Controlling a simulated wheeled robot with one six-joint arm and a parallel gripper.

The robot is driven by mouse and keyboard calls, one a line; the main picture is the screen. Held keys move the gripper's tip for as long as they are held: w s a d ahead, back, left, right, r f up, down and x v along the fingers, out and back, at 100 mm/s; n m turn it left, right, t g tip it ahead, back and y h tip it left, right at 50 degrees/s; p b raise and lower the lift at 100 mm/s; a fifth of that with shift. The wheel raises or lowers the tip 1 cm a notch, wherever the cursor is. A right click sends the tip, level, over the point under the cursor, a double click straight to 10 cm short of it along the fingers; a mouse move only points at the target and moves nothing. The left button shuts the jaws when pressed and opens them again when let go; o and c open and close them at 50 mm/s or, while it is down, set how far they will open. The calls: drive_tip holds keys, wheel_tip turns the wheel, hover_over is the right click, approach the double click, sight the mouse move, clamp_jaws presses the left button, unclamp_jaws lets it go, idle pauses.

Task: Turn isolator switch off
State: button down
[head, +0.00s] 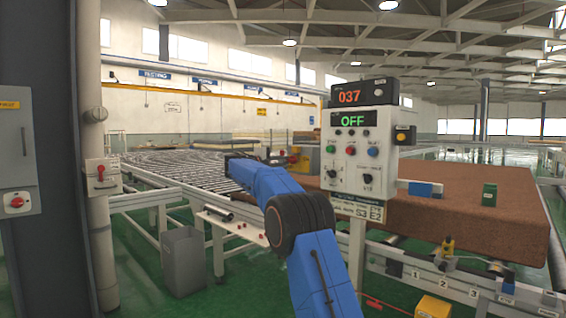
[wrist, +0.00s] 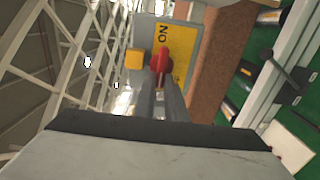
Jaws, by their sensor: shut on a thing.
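The isolator switch is a red handle (wrist: 161,63) on a yellow plate (wrist: 181,45) in the wrist view. The letters ON on the plate appear turned around. My gripper (wrist: 160,88) is shut on the red handle, its two grey fingers reaching up to either side of it. The handle cannot be made out there.
A roller conveyor (head: 190,168) runs at left, with a grey bin (head: 184,262). Another red switch (head: 101,173) is on the pillar.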

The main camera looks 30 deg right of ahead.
idle(0.4)
drive_tip(key=c, duration=1.8)
unclamp_jaws()
drive_tip(key=shift+a, duration=0.1)
drive_tip(key=v, duration=1.7)
drive_tip(key=shift+a, duration=0.15)
